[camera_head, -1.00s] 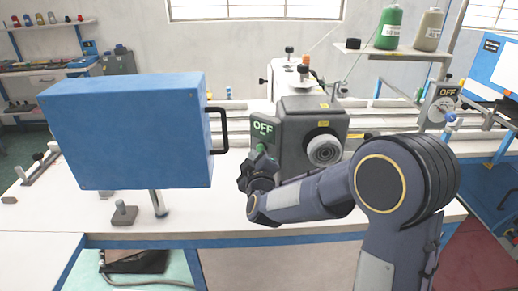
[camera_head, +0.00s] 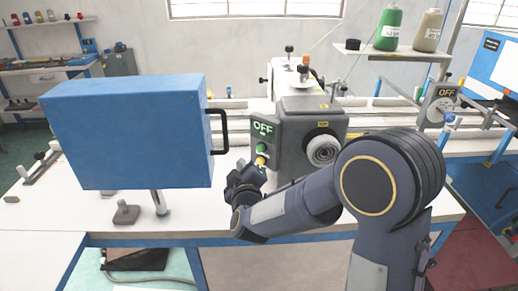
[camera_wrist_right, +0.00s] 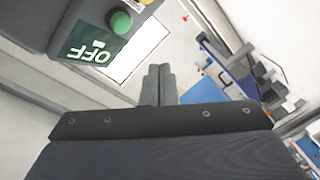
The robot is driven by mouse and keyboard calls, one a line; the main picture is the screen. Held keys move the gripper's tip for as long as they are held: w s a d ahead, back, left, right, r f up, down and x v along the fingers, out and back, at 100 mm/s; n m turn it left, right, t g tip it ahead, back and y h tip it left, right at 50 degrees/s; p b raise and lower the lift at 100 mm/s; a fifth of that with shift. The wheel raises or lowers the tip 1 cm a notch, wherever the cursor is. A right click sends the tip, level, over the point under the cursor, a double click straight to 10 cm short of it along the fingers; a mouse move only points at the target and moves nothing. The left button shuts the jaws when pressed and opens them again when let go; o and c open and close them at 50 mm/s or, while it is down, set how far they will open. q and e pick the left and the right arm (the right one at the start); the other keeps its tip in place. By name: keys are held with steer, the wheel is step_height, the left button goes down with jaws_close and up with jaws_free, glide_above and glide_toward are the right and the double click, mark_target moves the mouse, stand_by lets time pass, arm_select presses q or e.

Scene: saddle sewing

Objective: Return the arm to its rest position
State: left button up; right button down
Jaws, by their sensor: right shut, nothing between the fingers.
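My right arm comes in from the lower right in the head view, bent at a large dark joint. My right gripper (camera_head: 252,172) is just in front of the grey control box (camera_head: 312,142), near its buttons, and looks apart from them. In the right wrist view its two fingers (camera_wrist_right: 159,84) are together and empty. The box shows a green OFF sign (camera_head: 263,128), and this sign also appears in the wrist view (camera_wrist_right: 92,47) beside a green button (camera_wrist_right: 121,22). My left gripper is not seen.
A blue cabinet (camera_head: 130,135) with a black handle stands left of my right gripper. The white table (camera_head: 200,222) lies beneath. Thread spools, green (camera_head: 388,28) and beige (camera_head: 428,30), stand at the back right. Bare tabletop lies below the gripper.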

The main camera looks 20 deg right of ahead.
stand_by(0.6)
steer(key=s+d+f+m+g+y, duration=0.2)
steer(key=s+m+g+y, duration=0.1)
steer(key=s, duration=1.4)
steer(key=s+d+f+m+g+y, duration=0.2)
steer(key=s+m+g, duration=0.4)
steer(key=s, duration=1)
steer(key=shift+s+d+f+m+g+y, duration=0.15)
steer(key=shift+s+d+m+g+y, duration=0.2)
steer(key=shift+g+y, duration=0.7)
